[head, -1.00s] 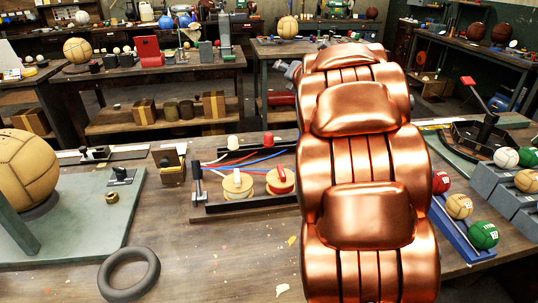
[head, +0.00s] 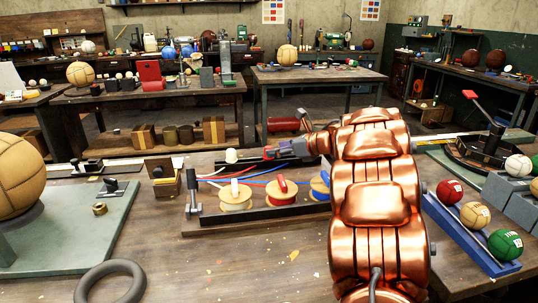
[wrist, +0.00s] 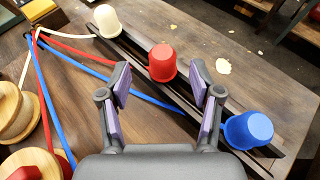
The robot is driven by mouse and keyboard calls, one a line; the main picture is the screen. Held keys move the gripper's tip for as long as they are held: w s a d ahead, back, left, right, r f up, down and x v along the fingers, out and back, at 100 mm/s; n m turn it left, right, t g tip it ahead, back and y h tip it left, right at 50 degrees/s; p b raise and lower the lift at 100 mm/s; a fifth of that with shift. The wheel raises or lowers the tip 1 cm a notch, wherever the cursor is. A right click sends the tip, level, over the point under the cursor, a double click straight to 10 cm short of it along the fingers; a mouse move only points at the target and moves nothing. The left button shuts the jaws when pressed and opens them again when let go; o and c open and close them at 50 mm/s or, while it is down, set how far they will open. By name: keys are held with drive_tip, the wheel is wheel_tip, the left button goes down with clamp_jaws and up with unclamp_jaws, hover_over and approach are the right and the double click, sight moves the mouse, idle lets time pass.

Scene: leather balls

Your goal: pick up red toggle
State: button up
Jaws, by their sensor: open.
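The red toggle, a rounded cup-shaped piece (wrist: 162,62), stands on a dark rail (wrist: 136,52) in the wrist view. A white one (wrist: 107,20) and a blue one (wrist: 248,130) stand on either side of it. My gripper (wrist: 161,80) is open and empty, its fingers pointing toward the red toggle, which shows between and just past the tips. I cannot tell any contact. In the head view my gripper (head: 287,150) is over the rear rail, small and partly hidden by my arm.
In front of the rail, spools carry white (head: 235,188), red (head: 282,184) and blue (head: 325,178) upright pieces. Red, blue and white cords run over the board. A grey ring (head: 110,283) lies front left. A blue rack of balls (head: 465,235) stands right.

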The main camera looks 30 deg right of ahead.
drive_tip(key=x, duration=0.5)
drive_tip(key=shift+s+d+f, duration=0.1)
drive_tip(key=shift+d+f, duration=0.05)
drive_tip(key=c, duration=1.2)
